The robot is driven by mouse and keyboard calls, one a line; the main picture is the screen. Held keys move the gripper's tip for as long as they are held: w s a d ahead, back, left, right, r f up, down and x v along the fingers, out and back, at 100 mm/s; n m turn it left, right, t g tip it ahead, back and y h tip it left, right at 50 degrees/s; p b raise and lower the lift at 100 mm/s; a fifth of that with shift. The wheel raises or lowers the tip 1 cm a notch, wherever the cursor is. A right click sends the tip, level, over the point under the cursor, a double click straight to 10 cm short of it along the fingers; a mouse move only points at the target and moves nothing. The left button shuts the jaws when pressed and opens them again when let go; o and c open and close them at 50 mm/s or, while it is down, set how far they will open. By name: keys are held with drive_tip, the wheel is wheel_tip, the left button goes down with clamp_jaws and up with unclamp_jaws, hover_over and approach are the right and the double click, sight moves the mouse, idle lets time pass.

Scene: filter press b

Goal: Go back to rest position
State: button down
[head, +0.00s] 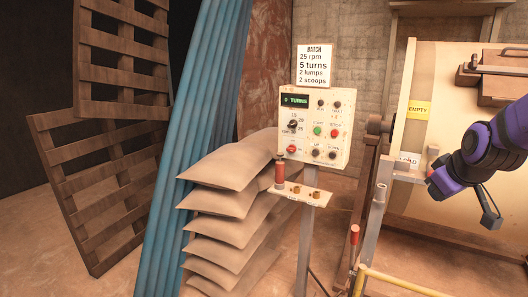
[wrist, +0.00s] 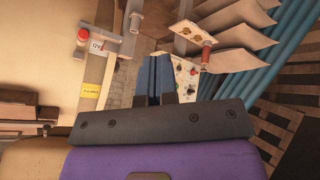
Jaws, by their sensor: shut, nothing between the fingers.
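My gripper (wrist: 158,62) shows in the wrist view with its two blue fingers together and nothing between them. In the head view my purple and black arm comes in from the right edge. It hangs in front of the large cream machine body (head: 455,130), to the right of the control panel (head: 343,133); the fingers are not clear there. In the wrist view the panel (wrist: 187,78) is partly hidden behind the fingers, and I see no contact with it.
A batch sign (head: 314,66) stands above the panel, whose display (head: 295,100) reads "0 TURNS". A yellow "EMPTY" label (head: 419,110) is on the machine. Stacked sacks (head: 215,190), blue pipes (head: 180,170) and pallets (head: 85,180) stand left. A yellow rail (head: 400,284) crosses the front right.

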drive_tip(key=s+a+r+m, duration=0.1)
drive_tip(key=s+a+r, duration=0.2)
drive_tip(key=s, duration=0.3)
drive_tip(key=s+a+r+m+g, duration=0.1)
drive_tip(key=s+a+r, duration=0.1)
drive_tip(key=s+a, duration=0.2)
drive_tip(key=s+a+r+m+y, duration=0.1)
drive_tip(key=s+a+r, duration=0.2)
drive_tip(key=s, duration=0.6)
drive_tip(key=shift+s+a+r+g, duration=0.2)
drive_tip(key=shift+a+r+g, duration=0.1)
drive_tip(key=shift+a+g, duration=0.1)
drive_tip(key=c, duration=1.8)
unclamp_jaws()
